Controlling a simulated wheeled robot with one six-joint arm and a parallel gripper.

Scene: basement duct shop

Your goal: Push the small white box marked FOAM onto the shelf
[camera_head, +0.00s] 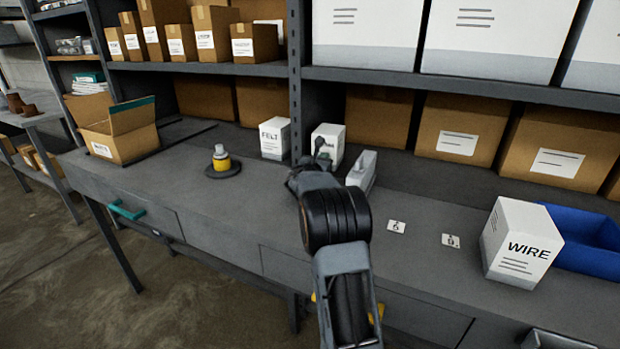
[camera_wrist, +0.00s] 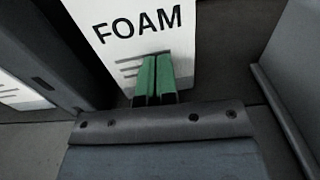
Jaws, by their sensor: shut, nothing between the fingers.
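The small white box marked FOAM (camera_wrist: 135,35) fills the top of the wrist view, its printed face toward me. In the head view the box (camera_head: 334,131) stands upright at the back of the bench, right of the shelf post, its label mostly hidden by my gripper (camera_head: 318,158). My gripper's green fingertips (camera_wrist: 154,78) are shut, empty, in front of the lower part of that face; they appear to touch it, though exact contact is hard to tell. The dark shelf (camera_head: 400,182) runs along the back of the bench, with cartons behind.
A white FELT box (camera_head: 275,138) stands left of the post (camera_head: 296,90).

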